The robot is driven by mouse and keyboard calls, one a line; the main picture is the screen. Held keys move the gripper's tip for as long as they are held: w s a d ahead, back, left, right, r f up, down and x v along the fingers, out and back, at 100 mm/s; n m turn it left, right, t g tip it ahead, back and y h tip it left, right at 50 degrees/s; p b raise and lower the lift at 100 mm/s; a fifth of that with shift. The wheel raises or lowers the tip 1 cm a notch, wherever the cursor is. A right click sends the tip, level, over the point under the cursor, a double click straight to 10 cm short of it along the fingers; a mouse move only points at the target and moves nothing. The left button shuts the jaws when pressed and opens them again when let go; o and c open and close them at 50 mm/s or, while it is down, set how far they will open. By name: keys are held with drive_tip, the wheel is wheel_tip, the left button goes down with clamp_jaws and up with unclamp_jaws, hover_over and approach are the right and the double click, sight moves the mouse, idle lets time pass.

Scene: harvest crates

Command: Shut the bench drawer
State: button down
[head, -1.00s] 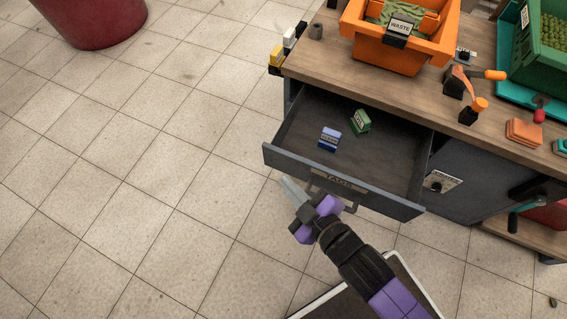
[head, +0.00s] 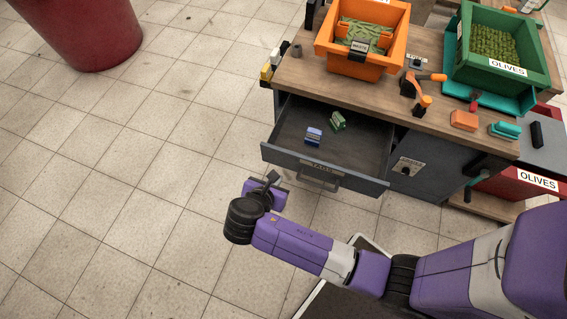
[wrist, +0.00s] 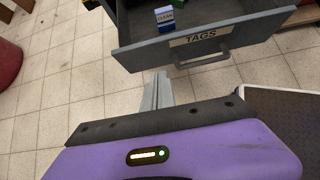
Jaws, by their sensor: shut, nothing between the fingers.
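The bench drawer (head: 283,163) is pulled out from the bench and stands open. Its dark front carries a TAGS label and a bar handle (head: 317,181). A blue box (head: 313,136) and a green box (head: 338,121) lie inside. In the wrist view the drawer front (wrist: 240,36) crosses the top, with the handle (wrist: 203,59) below the label. My gripper (head: 272,178) is in front of the drawer, below and left of the handle. Its fingers (wrist: 158,88) are together and empty, pointing toward the drawer front, apart from the handle.
On the bench top (head: 380,93) stand an orange crate (head: 338,63) marked WASTE, a green crate (head: 470,66) of olives and an orange-handled tool (head: 420,95). A red bin (head: 90,40) stands at the far left. The tiled floor left of the drawer is clear.

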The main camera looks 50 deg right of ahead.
sight(292, 157)
drive_tip(key=shift+w+d+r+b+x, duration=0.1)
drive_tip(key=shift+d+r+b+x, duration=0.25)
drive_tip(key=shift+x, duration=1.8)
drive_tip(key=shift+w+d+r+b+x, duration=0.15)
drive_tip(key=shift+d+r+b+x, duration=0.15)
drive_tip(key=shift+x, duration=1.8)
drive_tip(key=shift+w+d+r+b+x, duration=0.1)
drive_tip(key=shift+d+r+b+x, duration=0.25)
drive_tip(key=shift+x, duration=1.8)
drive_tip(key=w+d, duration=0.3)
drive_tip(key=d, duration=0.7)
drive_tip(key=w+d, duration=0.4)
drive_tip(key=d, duration=0.6)
drive_tip(key=shift+w+d, duration=0.25)
drive_tip(key=shift+d, duration=0.1)
drive_tip(key=shift+a, duration=0.15)
